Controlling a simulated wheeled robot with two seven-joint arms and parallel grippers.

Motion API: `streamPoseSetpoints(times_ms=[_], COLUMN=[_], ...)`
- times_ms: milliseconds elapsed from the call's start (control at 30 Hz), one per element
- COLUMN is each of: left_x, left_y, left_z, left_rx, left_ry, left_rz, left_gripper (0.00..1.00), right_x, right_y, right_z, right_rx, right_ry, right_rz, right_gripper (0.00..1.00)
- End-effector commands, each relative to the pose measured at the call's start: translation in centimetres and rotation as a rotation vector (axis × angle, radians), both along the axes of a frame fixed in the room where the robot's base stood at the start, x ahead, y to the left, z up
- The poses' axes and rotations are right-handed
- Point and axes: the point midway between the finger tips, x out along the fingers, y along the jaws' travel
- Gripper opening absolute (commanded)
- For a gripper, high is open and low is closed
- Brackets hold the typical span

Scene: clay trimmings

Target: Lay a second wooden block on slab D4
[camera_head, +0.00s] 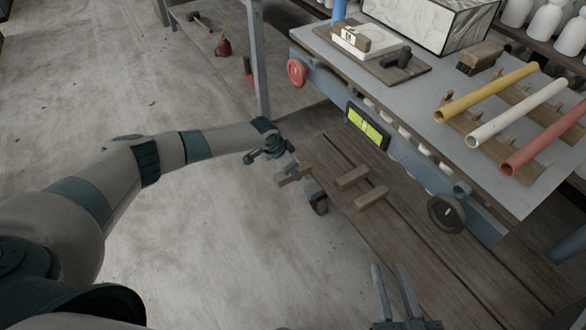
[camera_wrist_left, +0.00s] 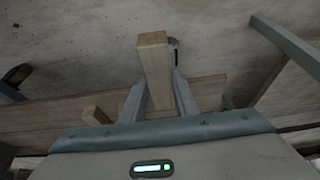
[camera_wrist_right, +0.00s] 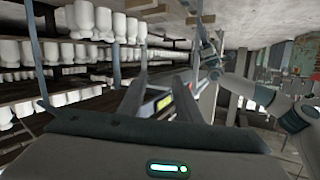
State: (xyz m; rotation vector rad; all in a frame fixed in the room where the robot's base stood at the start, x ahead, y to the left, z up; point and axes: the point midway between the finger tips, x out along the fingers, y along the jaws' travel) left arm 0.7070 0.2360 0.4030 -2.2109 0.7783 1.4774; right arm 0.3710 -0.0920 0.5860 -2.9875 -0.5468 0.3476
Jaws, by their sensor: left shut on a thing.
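My left gripper (camera_head: 287,168) is shut on a wooden block (camera_head: 293,176), held near the left edge of the low plank surface. In the left wrist view this block (camera_wrist_left: 154,65) stands out between the fingers (camera_wrist_left: 160,95). Two more wooden blocks (camera_head: 352,178) (camera_head: 371,197) lie on the planks to its right. A pale slab (camera_head: 347,45) on a board on the upper table has a wooden block (camera_head: 356,37) on it and a small label too small to read; I cannot tell if it is D4. My right gripper (camera_head: 393,292) is open and empty above the planks.
The grey upper table (camera_head: 425,85) also bears a dark tool, a brush (camera_head: 480,58), a marbled box (camera_head: 430,22) and yellow, white and red tubes (camera_head: 515,105). A green-lit display (camera_head: 367,126) and a dark knob (camera_head: 446,212) are on its front. The low planks (camera_head: 400,245) have bare room.

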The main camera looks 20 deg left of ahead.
Motion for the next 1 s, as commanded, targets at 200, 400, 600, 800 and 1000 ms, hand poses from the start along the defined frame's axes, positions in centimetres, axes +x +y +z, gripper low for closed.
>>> streamPoseSetpoints(times_ms=[200, 400, 600, 800, 1000], left_x=[0.0, 0.0, -0.3, -2.1, -5.6], left_y=[0.0, 0.0, -0.3, -1.8, -4.2], left_z=[0.0, 0.0, 0.5, 3.0, 8.7], left_rx=[-0.001, -0.001, -0.001, -0.003, -0.004], left_ry=[-0.001, -0.001, 0.000, 0.000, -0.001], left_rz=[0.000, 0.000, 0.002, 0.021, 0.076], left_gripper=[0.05, 0.05, 0.05, 0.05, 0.05], right_x=[0.0, 0.0, 0.1, 0.6, 1.0], right_y=[0.0, 0.0, 0.0, -0.1, -0.9], right_z=[0.0, 0.0, -0.3, -2.3, -7.0], right_rx=[0.000, 0.000, -0.005, -0.033, -0.096], right_ry=[0.000, -0.001, 0.010, 0.063, 0.184], right_rz=[0.000, 0.000, 0.000, -0.004, -0.012], right_gripper=[0.31, 0.31, 0.31, 0.31, 0.31])
